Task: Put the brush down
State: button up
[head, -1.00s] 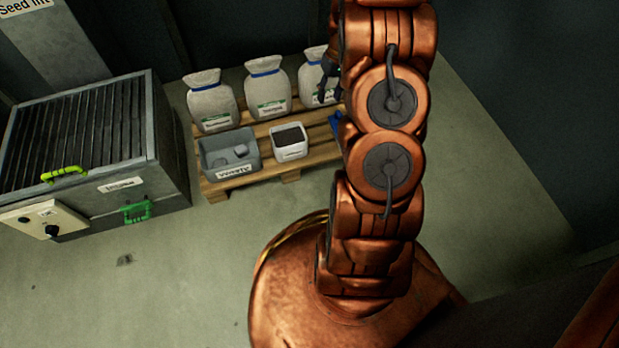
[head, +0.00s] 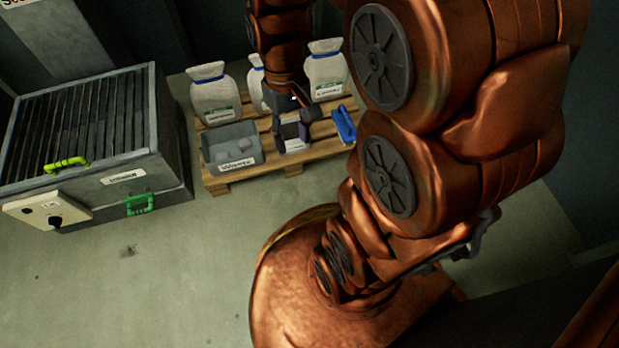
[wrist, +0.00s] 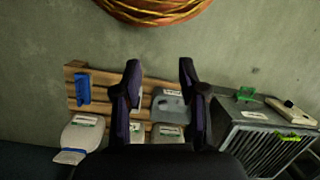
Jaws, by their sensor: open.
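The blue brush (head: 344,124) lies on the right part of the wooden pallet (head: 231,186), apart from my gripper. In the wrist view the brush (wrist: 82,88) shows at the left, outside the fingers. My gripper (head: 293,128) is over the white tub (head: 292,146) in the head view and hides part of it. In the wrist view my gripper (wrist: 160,72) has its two dark fingers spread wide with nothing held between them.
Several white sacks (head: 212,94) stand along the pallet's back. A slatted grey machine (head: 128,180) with a green handle (head: 140,204) stands at the left. The floor (head: 190,270) in front is clear.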

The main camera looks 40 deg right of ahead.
jog(key=s+a+r+h, duration=0.1)
jog(key=s+a, duration=0.2)
jog(key=s, duration=0.8)
jog(key=shift+a+r+n+g, duration=0.2)
jog(key=shift+a+n+g, duration=0.1)
jog(key=shift+a+n, duration=0.1)
jog(key=r+p, duration=0.1)
jog(key=s+r+p, duration=0.1)
jog(key=r+p, duration=0.1)
jog(key=shift+s+r, duration=0.25)
jog(key=shift+r, duration=0.05)
